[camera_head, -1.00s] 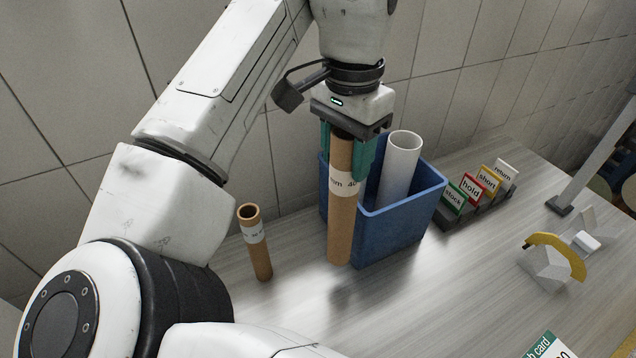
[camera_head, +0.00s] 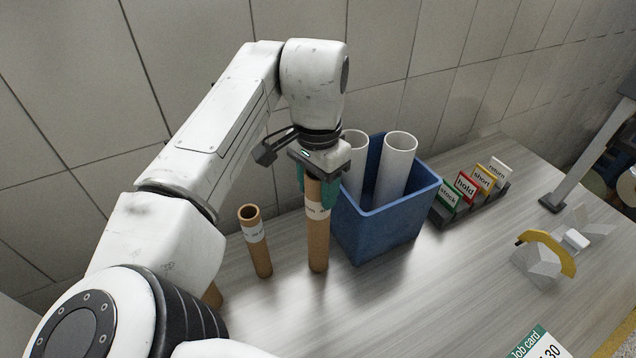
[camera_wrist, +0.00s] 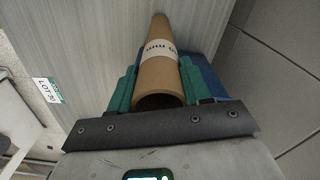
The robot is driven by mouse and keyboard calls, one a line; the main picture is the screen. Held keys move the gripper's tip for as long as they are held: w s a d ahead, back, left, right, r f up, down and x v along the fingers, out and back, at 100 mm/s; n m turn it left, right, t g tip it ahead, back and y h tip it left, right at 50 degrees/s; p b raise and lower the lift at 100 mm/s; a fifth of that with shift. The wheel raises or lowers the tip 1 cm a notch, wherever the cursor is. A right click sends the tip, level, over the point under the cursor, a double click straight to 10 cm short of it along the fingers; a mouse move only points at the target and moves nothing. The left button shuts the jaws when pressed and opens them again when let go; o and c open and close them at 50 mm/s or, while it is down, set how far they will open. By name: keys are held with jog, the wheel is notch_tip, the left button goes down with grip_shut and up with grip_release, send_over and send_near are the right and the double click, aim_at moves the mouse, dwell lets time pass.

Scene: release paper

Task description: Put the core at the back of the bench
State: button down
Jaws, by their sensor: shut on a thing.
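My gripper (camera_head: 316,202) is shut on a brown cardboard core (camera_head: 318,243) with a white label band, held upright near its top. Its lower end is at or just above the bench (camera_head: 300,315); I cannot tell if it touches. In the wrist view the held core (camera_wrist: 157,75) runs between the green fingers. A second brown core (camera_head: 260,258) with a white band stands to the left of it. Part of a third brown piece (camera_head: 212,295) shows at the edge of my arm, mostly hidden.
A blue bin (camera_head: 385,232) holding two white tubes (camera_head: 395,170) stands just right of the held core. A rack of coloured cards (camera_head: 470,200), a yellow-and-grey dispenser (camera_head: 545,258) and a job card (camera_head: 540,345) are farther right. The tiled wall is behind.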

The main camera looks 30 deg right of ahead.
jog(key=shift+f, duration=0.1)
jog(key=c, duration=0.5)
grip_release()
notch_tip(320, 180, up, 12)
jog(key=b, duration=0.2)
dwell(0.5)
